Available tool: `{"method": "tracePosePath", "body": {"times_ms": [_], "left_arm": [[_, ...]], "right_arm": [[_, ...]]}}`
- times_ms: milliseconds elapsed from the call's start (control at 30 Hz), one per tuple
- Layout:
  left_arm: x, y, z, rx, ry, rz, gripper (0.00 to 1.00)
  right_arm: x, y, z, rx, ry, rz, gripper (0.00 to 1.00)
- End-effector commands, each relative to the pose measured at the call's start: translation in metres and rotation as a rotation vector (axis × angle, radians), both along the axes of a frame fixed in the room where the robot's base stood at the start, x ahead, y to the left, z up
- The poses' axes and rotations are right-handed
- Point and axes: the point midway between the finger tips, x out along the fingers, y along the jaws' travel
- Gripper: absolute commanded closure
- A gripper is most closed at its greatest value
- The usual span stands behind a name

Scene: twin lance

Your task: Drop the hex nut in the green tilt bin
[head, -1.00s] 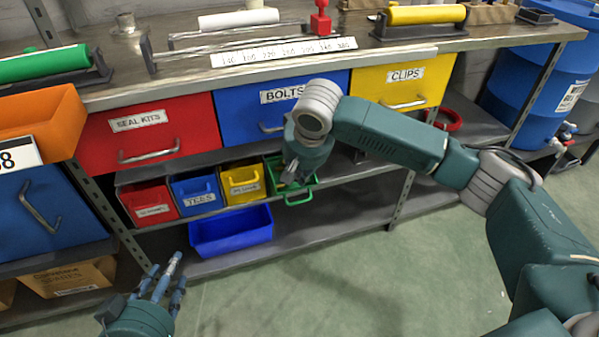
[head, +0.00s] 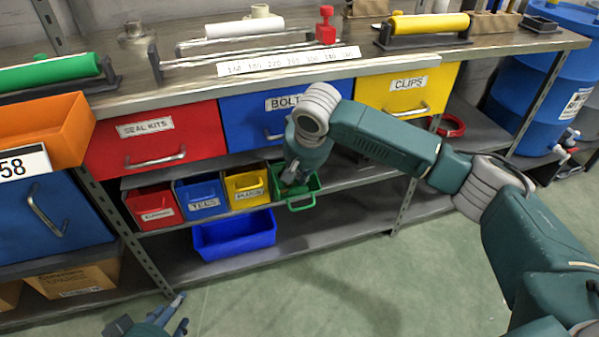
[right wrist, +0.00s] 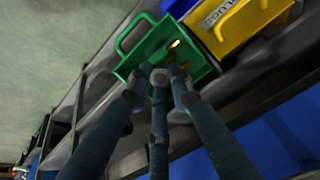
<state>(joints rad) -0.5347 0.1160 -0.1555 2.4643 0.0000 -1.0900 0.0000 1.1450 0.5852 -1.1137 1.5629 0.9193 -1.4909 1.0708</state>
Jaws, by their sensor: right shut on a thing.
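The green tilt bin (head: 307,198) is tipped open at the right end of the row of small bins under the drawers. My right gripper (head: 294,186) points down into its mouth. In the right wrist view, my right gripper's three fingers (right wrist: 160,82) close around a small grey piece, apparently the hex nut (right wrist: 159,76), over the green bin (right wrist: 146,46). The nut is mostly hidden by the fingers. A small brass-coloured thing (right wrist: 174,44) shows at the bin beyond the fingertips. My left gripper (head: 172,312) is low at the bottom edge, partly cut off, fingers spread, seemingly empty.
Yellow (head: 246,190), blue (head: 203,206) and red (head: 155,215) small bins stand left of the green one. A larger blue bin (head: 235,240) sits on the shelf below. The BOLTS drawer (head: 240,122) is above. The floor in front is clear.

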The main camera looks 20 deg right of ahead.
Motion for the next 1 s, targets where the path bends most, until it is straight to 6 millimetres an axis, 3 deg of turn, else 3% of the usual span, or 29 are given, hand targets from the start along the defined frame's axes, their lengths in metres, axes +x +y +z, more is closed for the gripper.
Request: {"method": "tracePosePath", "body": {"times_ms": [167,200,300,667,767,1000], "left_arm": [[0.0,0.0,0.0,0.0,0.0,0.0,0.6],[0.0,0.0,0.0,0.0,0.0,0.0,0.6],[0.0,0.0,0.0,0.0,0.0,0.0,0.6],[0.0,0.0,0.0,0.0,0.0,0.0,0.6],[0.0,0.0,0.0,0.0,-0.001,0.0,0.6],[0.0,0.0,0.0,0.0,-0.001,0.0,0.6]], "right_arm": [[0.0,0.0,0.0,0.0,0.0,0.0,1.0],[0.0,0.0,0.0,0.0,0.0,0.0,0.78],[0.0,0.0,0.0,0.0,0.0,0.0,0.58],[-0.001,0.0,0.003,0.001,0.0,0.0,0.58],[-0.005,0.0,0.014,0.002,-0.001,0.001,0.58],[-0.025,-0.001,0.06,0.0,-0.003,0.002,0.58]]}}
